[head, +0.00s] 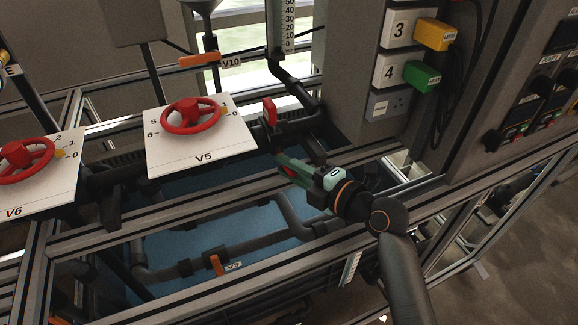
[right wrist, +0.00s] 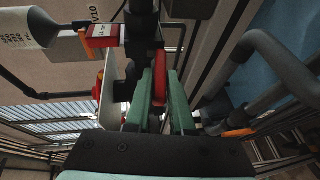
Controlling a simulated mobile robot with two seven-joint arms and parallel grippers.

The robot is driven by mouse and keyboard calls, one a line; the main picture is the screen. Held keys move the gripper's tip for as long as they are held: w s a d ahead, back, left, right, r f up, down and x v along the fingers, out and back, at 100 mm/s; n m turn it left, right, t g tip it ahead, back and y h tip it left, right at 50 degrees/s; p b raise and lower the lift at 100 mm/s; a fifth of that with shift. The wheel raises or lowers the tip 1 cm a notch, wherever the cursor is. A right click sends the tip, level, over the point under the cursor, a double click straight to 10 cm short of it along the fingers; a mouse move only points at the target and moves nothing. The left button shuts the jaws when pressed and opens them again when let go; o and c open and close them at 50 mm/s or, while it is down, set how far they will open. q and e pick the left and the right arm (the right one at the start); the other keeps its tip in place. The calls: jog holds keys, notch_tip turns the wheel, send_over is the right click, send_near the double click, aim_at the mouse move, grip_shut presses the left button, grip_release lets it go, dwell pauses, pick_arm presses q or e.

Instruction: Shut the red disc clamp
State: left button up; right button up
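The red disc clamp (head: 270,112) stands upright on a dark pipe, just right of the V5 plate in the head view. In the right wrist view a narrow red piece (right wrist: 160,76), which looks like the clamp, shows between and ahead of my green fingertips. My right gripper (head: 283,167) is below and slightly right of the clamp in the head view, pointing up-left. Its two fingers (right wrist: 166,98) are apart in the wrist view. I cannot tell whether they touch the red piece. A small red patch also shows at the fingers in the head view. My left gripper is out of view.
A red handwheel (head: 190,114) on the white V5 plate is left of the clamp, and the V6 wheel (head: 24,160) is farther left. Metal rails (head: 190,206) and dark pipes surround my gripper. A grey panel with coloured plugs (head: 422,76) stands right.

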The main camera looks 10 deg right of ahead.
grip_shut()
jog(key=shift+f, duration=0.1)
dwell(1.0)
